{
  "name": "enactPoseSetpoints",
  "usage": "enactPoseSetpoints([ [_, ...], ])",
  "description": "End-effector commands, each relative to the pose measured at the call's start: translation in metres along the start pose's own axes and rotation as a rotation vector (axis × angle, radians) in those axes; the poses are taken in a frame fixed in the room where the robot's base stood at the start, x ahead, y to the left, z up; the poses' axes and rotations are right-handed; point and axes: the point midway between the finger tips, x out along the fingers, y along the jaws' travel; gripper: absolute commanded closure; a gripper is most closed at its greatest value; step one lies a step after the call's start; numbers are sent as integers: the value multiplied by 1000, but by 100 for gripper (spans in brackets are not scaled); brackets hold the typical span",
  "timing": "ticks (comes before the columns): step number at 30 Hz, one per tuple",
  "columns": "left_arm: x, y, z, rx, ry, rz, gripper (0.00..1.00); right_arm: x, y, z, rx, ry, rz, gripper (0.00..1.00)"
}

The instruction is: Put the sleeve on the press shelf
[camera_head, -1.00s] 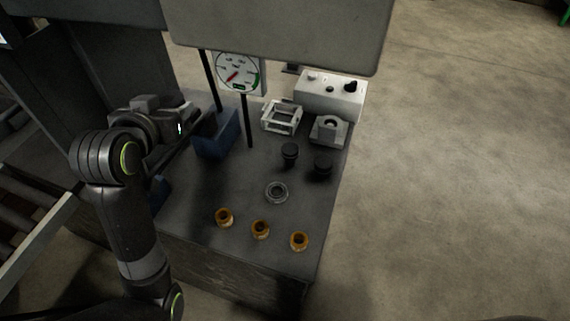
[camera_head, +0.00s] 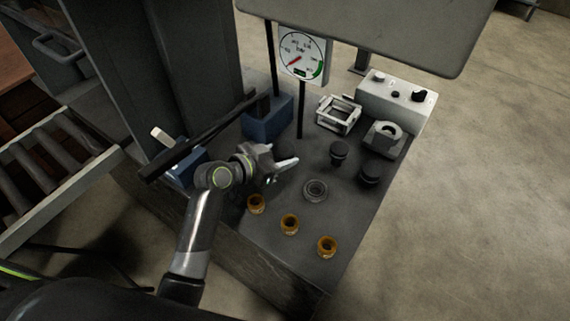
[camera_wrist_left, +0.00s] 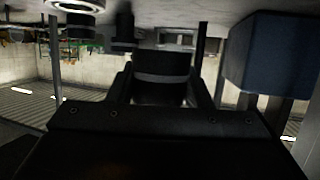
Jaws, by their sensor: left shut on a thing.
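My left gripper (camera_head: 284,163) is low over the dark shelf top (camera_head: 285,265), left of the steel ring and behind the bronze rings. In the left wrist view it is shut on a dark cylinder (camera_wrist_left: 163,72) with a grey band. I cannot tell for certain whether this is the sleeve; in the head view the gripper mostly hides it. The steel ring (camera_head: 315,190) lies flat on the shelf and also shows at the wrist view's upper edge (camera_wrist_left: 75,5). My right gripper is not in view.
Two black knob-like pieces (camera_head: 338,153) stand behind the ring. Farther back are an open white frame (camera_head: 338,116), a grey bearing block (camera_head: 384,139) and a white control box (camera_head: 395,98). A blue block (camera_head: 267,122) and dark bar (camera_head: 200,138) lie left. A gauge (camera_head: 303,57) stands behind.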

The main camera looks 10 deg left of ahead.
Motion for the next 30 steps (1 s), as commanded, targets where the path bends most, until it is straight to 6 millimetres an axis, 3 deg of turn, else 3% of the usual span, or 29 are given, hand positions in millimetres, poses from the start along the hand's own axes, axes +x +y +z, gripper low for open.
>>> enactPoseSetpoints([
  [8, 12, 0, 32, -2, 0, 0, 88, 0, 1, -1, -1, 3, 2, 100],
  [30, 18, 1, 50, -7, -6, 1, 88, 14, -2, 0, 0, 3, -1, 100],
])
